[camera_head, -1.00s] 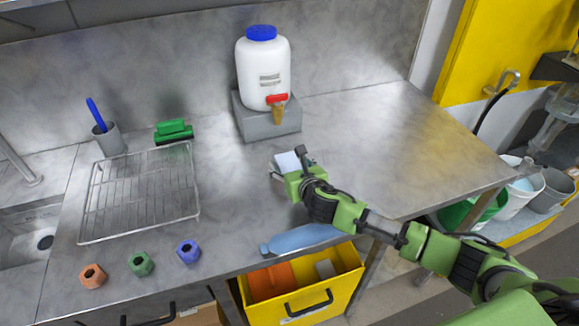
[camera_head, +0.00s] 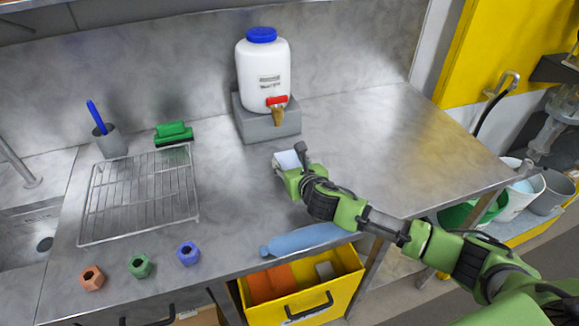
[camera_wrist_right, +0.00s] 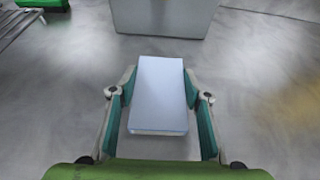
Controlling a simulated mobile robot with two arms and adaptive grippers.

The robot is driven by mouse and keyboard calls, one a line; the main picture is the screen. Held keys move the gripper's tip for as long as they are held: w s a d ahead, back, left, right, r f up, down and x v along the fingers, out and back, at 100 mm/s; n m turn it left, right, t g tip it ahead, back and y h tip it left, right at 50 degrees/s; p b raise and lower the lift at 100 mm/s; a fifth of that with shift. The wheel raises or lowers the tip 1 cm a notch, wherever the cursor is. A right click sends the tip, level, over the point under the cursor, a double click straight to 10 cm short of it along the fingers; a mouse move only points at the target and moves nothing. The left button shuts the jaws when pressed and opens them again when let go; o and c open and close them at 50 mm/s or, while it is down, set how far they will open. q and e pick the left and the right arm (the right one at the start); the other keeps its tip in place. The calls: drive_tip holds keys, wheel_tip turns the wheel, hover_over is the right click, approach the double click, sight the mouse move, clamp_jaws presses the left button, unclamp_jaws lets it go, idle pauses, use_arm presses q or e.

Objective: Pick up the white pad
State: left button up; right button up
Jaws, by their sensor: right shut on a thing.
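The white pad (camera_head: 287,160) is at the middle of the steel counter, at the end of my right arm. In the right wrist view the pad (camera_wrist_right: 159,92) is a pale rectangular block lying lengthwise between the two teal finger pads. My right gripper (camera_head: 285,168) is shut on it, with a finger at each long side; it also shows in the right wrist view (camera_wrist_right: 159,112). The head view does not show clearly whether the pad touches the counter. My left gripper is not in view.
A white canister (camera_head: 264,75) with a red tap stands on a grey block (camera_head: 254,124) behind the pad. A wire rack (camera_head: 140,192) lies left. A blue bottle (camera_head: 305,239) lies near the front edge, above an open yellow drawer (camera_head: 335,292). The counter's right side is clear.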

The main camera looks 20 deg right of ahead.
wheel_tip(320, 180, up, 2)
drive_tip(key=shift+r, duration=0.1)
drive_tip(key=s+r, duration=0.2)
drive_tip(key=r, duration=0.1)
drive_tip(key=s+a+r, duration=0.1)
drive_tip(key=s+r, duration=0.1)
drive_tip(key=s, duration=0.1)
drive_tip(key=shift+s+a+r, duration=0.15)
drive_tip(key=shift+s+r, duration=0.1)
drive_tip(key=shift+r, duration=0.15)
drive_tip(key=s+r+m+g+h, duration=0.1)
drive_tip(key=s+r+m+h, duration=0.1)
drive_tip(key=s, duration=0.9)
drive_tip(key=s+r+m+h+b, duration=0.1)
drive_tip(key=s+m+h, duration=0.3)
drive_tip(key=s, duration=0.6)
drive_tip(key=shift+s+d+r+g+h, duration=0.35)
drive_tip(key=shift+s+r+g+h, duration=0.05)
drive_tip(key=shift+r, duration=0.2)
drive_tip(key=shift+f, duration=0.1)
